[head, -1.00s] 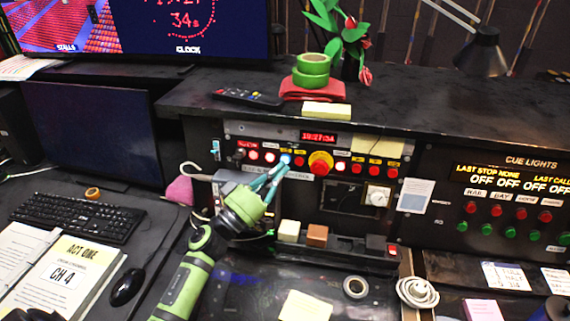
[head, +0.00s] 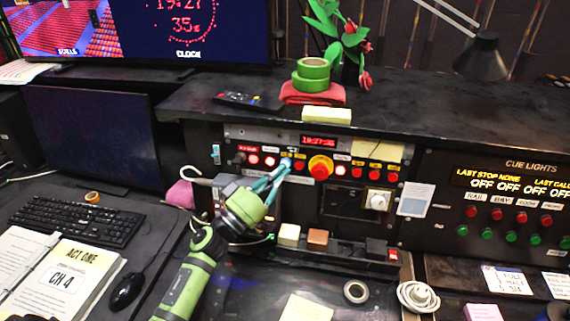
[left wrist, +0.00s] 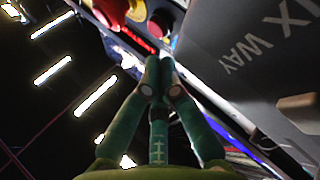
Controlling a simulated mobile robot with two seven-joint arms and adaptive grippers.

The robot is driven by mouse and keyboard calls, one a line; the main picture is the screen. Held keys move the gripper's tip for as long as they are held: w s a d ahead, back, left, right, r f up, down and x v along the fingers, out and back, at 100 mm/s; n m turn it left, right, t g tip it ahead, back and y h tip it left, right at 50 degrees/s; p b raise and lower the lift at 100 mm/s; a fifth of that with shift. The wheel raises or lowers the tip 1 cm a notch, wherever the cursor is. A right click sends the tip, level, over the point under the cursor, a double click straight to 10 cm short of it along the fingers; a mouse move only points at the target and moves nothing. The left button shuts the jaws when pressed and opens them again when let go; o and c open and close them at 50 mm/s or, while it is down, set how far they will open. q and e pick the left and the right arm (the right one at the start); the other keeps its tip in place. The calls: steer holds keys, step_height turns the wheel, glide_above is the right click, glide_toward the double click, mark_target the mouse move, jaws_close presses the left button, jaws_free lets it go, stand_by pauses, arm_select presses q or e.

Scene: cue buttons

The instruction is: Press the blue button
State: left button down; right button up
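My left gripper (head: 284,169) reaches up from the lower left to the button row on the black console panel (head: 335,203). Its two teal fingers are together at the tips, with nothing seen between them; the left wrist view also shows the fingertips (left wrist: 158,72) meeting. The tips are in front of the blue button's place in the row, left of the big red knob on its yellow ring (head: 320,167). The blue button (head: 286,161) is almost wholly covered by them. I cannot tell whether they touch it. My right gripper is not in view.
Small red buttons (head: 375,175) stand on either side in the same row. A red clock display (head: 319,141) is above. A grey box (head: 228,182) sits beside my left gripper. A cream block (head: 289,235) and a brown block (head: 318,238) rest below the panel.

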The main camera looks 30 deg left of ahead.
arm_select(q)
steer(key=shift+w, duration=0.1)
stand_by(0.6)
steer(key=shift+w+a, duration=0.15)
steer(key=shift+w, duration=0.15)
steer(key=shift+w+f, duration=0.1)
steer(key=shift+w, duration=0.15)
stand_by(0.4)
steer(key=shift+w+a+r, duration=0.1)
steer(key=shift+a+r, duration=0.1)
steer(key=shift+r, duration=0.1)
stand_by(0.8)
steer(key=shift+r, duration=0.1)
steer(key=shift+d+p, duration=0.1)
steer(key=shift+p, duration=0.3)
steer(key=shift+s+d+f, duration=0.1)
steer(key=shift+s+f, duration=0.2)
steer(key=shift+s, duration=0.1)
